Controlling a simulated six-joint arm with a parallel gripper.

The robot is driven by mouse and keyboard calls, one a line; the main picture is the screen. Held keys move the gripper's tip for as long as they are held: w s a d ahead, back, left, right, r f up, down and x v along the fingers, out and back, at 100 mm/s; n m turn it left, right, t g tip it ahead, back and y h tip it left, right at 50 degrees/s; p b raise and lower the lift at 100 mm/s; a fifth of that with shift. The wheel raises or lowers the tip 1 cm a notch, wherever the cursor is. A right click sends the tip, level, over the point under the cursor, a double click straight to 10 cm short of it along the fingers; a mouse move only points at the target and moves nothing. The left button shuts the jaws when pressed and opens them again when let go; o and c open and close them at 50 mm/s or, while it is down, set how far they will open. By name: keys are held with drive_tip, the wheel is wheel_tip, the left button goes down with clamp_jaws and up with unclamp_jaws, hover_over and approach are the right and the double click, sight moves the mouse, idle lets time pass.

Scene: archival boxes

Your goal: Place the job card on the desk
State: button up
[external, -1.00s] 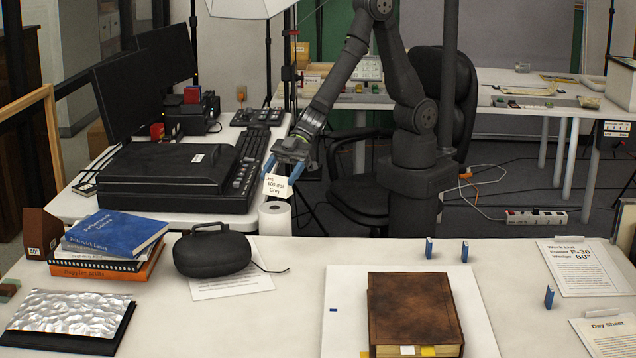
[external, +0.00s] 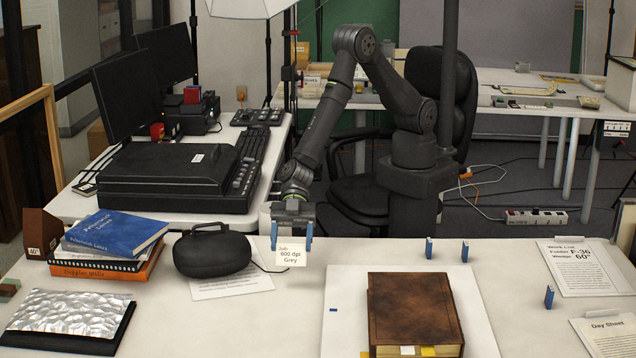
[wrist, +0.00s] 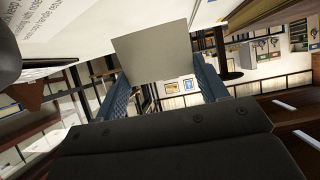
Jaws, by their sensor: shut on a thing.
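The job card (external: 290,256) is a small white card reading "Job 600 dpi Grey". My gripper (external: 291,236) is shut on it, with a blue finger at each side. The card hangs below the gripper, nearly upright, text facing the external camera. In the wrist view the card (wrist: 158,50) shows as a plain grey-white panel between the blue fingers (wrist: 165,88). The white desk (external: 285,320) lies under and in front of the card. I cannot tell whether the card's lower edge touches the desk.
A black rounded case (external: 212,254) with a cord lies on a printed sheet (external: 232,287) just left of the card. A brown book (external: 414,310) on a white board (external: 345,290) is to the right. Stacked books (external: 110,240) stand far left. The desk front between is clear.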

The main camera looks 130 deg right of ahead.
sight(300, 252)
drive_tip(key=a+f, duration=0.1)
drive_tip(key=a, duration=0.1)
drive_tip(key=w+a+f, duration=0.1)
drive_tip(key=a, duration=0.1)
drive_tip(key=shift+a+f, duration=0.1)
drive_tip(key=shift+f, duration=2.2)
drive_tip(key=shift+f, duration=0.1)
drive_tip(key=o, duration=1)
drive_tip(key=shift+o, duration=0.2)
drive_tip(key=shift+r, duration=0.2)
drive_tip(key=v, duration=1)
drive_tip(key=shift+s+d, duration=0.15)
drive_tip(key=shift+d, duration=0.1)
drive_tip(key=shift+o, duration=0.5)
drive_tip(key=shift+s+d+r, duration=0.35)
drive_tip(key=shift+s, duration=0.1)
